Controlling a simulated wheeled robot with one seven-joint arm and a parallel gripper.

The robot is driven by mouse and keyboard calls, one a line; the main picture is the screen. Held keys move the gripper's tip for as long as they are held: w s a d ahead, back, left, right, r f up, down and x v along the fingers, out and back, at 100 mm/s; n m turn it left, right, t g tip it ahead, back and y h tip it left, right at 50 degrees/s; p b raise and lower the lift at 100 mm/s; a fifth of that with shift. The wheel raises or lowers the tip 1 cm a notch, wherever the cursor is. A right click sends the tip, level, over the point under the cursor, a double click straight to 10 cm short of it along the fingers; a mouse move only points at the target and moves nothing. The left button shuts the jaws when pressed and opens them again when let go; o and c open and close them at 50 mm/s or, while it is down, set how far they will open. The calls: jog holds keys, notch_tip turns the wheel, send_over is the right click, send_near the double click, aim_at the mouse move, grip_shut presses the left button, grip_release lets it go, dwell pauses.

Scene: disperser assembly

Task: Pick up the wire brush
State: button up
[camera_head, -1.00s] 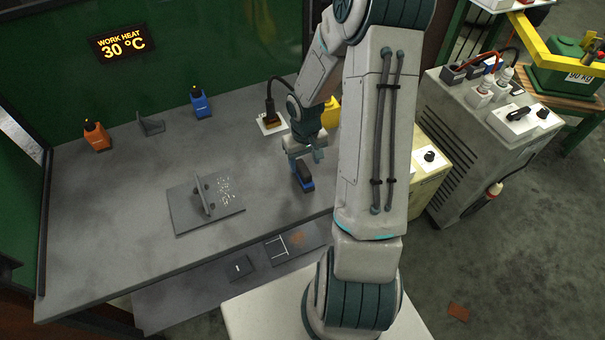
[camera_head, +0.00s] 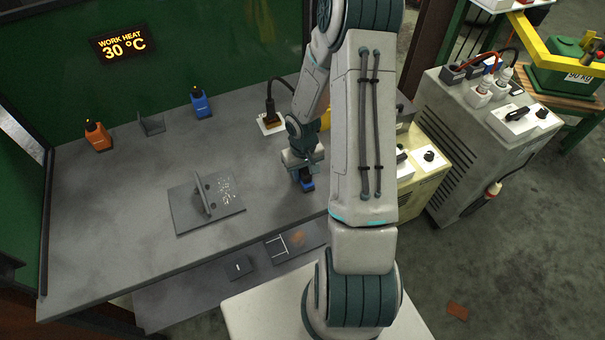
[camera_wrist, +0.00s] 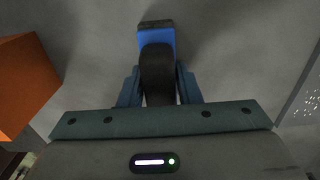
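The wire brush, with a dark handle (camera_wrist: 157,72) and a blue part, lies on the grey workbench (camera_head: 110,240). It also shows in the head view as a small blue and dark piece (camera_head: 307,184) just below my gripper. My gripper (camera_wrist: 159,85) is down over the brush, one finger on each side of the dark handle. The fingers look very close to the handle, but I cannot tell whether they press on it. In the head view my gripper (camera_head: 304,168) hides much of the brush.
A grey plate with an upright fin (camera_head: 180,213) lies left of my gripper. Orange (camera_head: 97,137) and blue (camera_head: 201,103) bottle-like items and a grey bracket (camera_head: 151,124) stand at the back. A black cabled tool on a white pad (camera_head: 270,124) is behind my gripper.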

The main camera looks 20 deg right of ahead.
jog(key=shift+r, duration=0.1)
jog(key=shift+r, duration=0.55)
jog(key=r, duration=0.1)
jog(key=d+r, duration=0.1)
jog(key=r, duration=0.1)
jog(key=shift+w+r, duration=0.15)
jog(key=shift+w, duration=0.05)
jog(key=w+d+r+b, duration=0.1)
jog(key=w+d+r, duration=0.3)
jog(key=d, duration=0.5)
notch_tip(320, 180, up, 2)
jog(key=shift+w+d+r+b, duration=0.25)
jog(key=shift+w+d+b, duration=0.05)
jog(key=shift+w+b, duration=0.05)
